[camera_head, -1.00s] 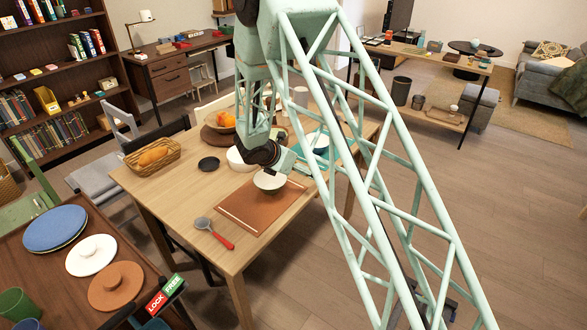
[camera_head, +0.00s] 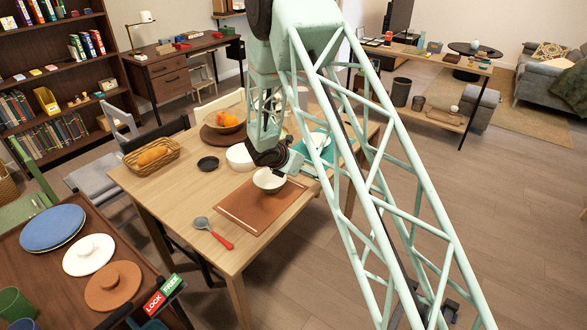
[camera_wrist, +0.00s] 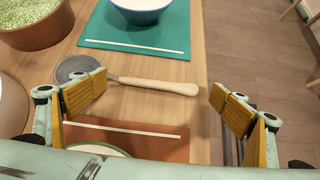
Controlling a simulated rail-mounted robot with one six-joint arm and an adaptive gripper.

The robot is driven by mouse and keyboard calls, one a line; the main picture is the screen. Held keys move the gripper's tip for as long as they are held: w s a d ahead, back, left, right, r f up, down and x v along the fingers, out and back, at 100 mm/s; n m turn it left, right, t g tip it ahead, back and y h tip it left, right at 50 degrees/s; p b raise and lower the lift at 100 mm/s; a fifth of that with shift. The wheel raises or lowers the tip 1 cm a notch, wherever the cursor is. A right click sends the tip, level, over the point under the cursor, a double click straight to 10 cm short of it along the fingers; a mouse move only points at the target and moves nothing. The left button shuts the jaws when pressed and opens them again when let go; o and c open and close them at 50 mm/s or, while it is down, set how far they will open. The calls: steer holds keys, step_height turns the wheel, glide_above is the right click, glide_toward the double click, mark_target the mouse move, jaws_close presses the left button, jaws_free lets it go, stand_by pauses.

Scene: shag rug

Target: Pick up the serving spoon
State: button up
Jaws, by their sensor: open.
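A spoon with a grey bowl (camera_wrist: 78,70) and a cream handle (camera_wrist: 160,86) lies on the table between two mats in the wrist view. My gripper (camera_wrist: 158,100) is open and empty, its yellow-padded fingers apart on the near side of that spoon. The left finger overlaps part of the spoon's bowl in the picture. In the head view this spoon is hidden behind my arm, and my gripper (camera_head: 284,166) is low over the table, by a white bowl. Another spoon, grey with a red handle (camera_head: 221,240), lies at the table's front left; I cannot tell which is the serving spoon.
The white bowl (camera_head: 268,182) sits on a brown mat (camera_head: 245,212). A teal mat (camera_wrist: 130,35) with a blue bowl (camera_wrist: 142,10) lies beyond the cream-handled spoon. A brown pot (camera_wrist: 40,34) stands at the wrist view's upper left. A bread basket (camera_head: 151,158) is on the table's left.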

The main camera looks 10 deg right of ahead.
stand_by(0.5)
steer(key=c, duration=0.9)
steer(key=shift+r, duration=0.15)
steer(key=shift+c, duration=0.2)
step_height(320, 180, up, 10)
steer(key=p, duration=0.2)
steer(key=shift+p, duration=0.35)
